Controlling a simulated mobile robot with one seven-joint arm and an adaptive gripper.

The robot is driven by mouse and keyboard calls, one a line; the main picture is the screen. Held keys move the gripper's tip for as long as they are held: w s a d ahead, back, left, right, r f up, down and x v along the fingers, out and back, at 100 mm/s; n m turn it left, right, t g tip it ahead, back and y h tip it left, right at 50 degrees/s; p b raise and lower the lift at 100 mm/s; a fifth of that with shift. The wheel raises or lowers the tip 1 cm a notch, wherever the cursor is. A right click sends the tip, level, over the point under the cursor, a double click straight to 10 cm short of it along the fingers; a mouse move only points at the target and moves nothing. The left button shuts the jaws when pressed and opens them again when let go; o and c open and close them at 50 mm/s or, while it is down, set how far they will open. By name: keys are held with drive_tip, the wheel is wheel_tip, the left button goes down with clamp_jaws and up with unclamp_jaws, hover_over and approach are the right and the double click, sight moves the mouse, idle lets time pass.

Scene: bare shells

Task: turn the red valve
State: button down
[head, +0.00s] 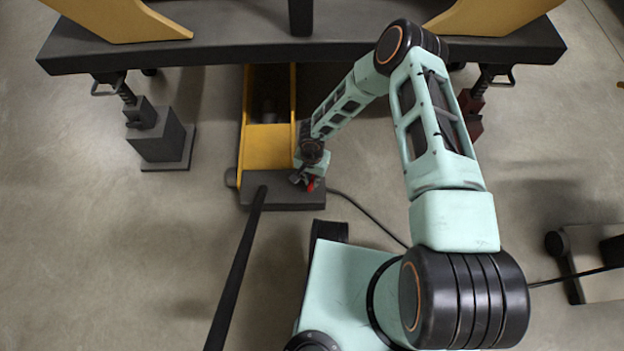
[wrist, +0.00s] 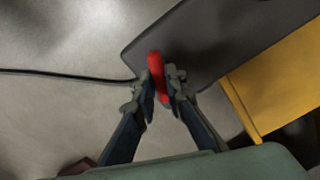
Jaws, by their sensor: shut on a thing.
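The red valve (wrist: 155,66) shows in the wrist view as a narrow red bar between the two fingers of my gripper (wrist: 161,82). The fingers are shut on it, one on each side. In the head view a small red part of the valve (head: 311,184) shows just below my gripper (head: 304,182), by the dark front end of a yellow unit (head: 268,138). My arm reaches down to it from the right. The valve's mounting is hidden.
A long dark beam (head: 240,58) with yellow brackets spans the back. A grey block stand (head: 160,142) is at left. A black bar (head: 239,265) slants up from the front. A black cable (head: 368,213) lies on the floor.

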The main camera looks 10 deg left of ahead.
sight(312, 181)
drive_tip(key=shift+n, duration=2.2)
drive_tip(key=c, duration=2)
unclamp_jaws()
drive_tip(key=shift+o, duration=0.2)
drive_tip(key=shift+r, duration=0.1)
wheel_tip(312, 181, up, 12)
